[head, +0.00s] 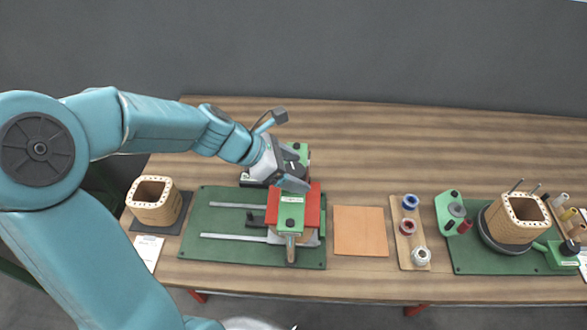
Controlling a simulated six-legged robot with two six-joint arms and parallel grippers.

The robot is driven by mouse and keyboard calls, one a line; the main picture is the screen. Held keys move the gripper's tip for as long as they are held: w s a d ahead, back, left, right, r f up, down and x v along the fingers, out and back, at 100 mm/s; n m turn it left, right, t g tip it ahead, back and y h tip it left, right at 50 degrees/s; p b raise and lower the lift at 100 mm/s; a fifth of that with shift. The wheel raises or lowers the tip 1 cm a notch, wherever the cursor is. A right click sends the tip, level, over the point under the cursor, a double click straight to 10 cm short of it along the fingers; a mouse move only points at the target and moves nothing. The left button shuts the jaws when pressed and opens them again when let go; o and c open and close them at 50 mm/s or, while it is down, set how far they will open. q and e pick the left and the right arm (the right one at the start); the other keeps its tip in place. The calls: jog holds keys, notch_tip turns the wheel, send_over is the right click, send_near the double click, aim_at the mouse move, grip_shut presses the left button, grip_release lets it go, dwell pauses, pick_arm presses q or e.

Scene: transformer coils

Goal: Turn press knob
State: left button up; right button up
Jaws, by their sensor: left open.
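The press (291,221) is a green and red block at the right part of a green base plate (225,253) with two pale rails. A dark round knob sits on its green top face, and a brown-grey handle (291,250) hangs at its front. My left gripper (296,186) is open at the back of the press, just above the red part. I cannot tell whether it touches the press. The gripper and wrist partly hide a second green part with a dark knob behind. My right gripper is out of view.
A wooden coil form (155,200) stands on a dark mat at left. An orange sheet (360,232) lies right of the press, then a board with spools (408,230). A winding fixture (512,222) is at far right. The back of the table is clear.

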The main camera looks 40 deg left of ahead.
pick_arm(q)
jog(key=shift+d, duration=0.2)
jog(key=c, duration=1)
jog(key=shift+r+m+h+p, duration=0.2)
jog(key=shift+m+h+p, duration=0.1)
jog(key=shift+m+p, duration=0.25)
jog(key=shift+a+f+g, duration=0.1)
jog(key=shift+f+g, duration=0.1)
jog(key=shift+g, duration=0.1)
jog(key=o, duration=1)
jog(key=v, duration=1.6)
jog(key=shift+b, duration=0.3)
jog(key=shift+r, duration=0.1)
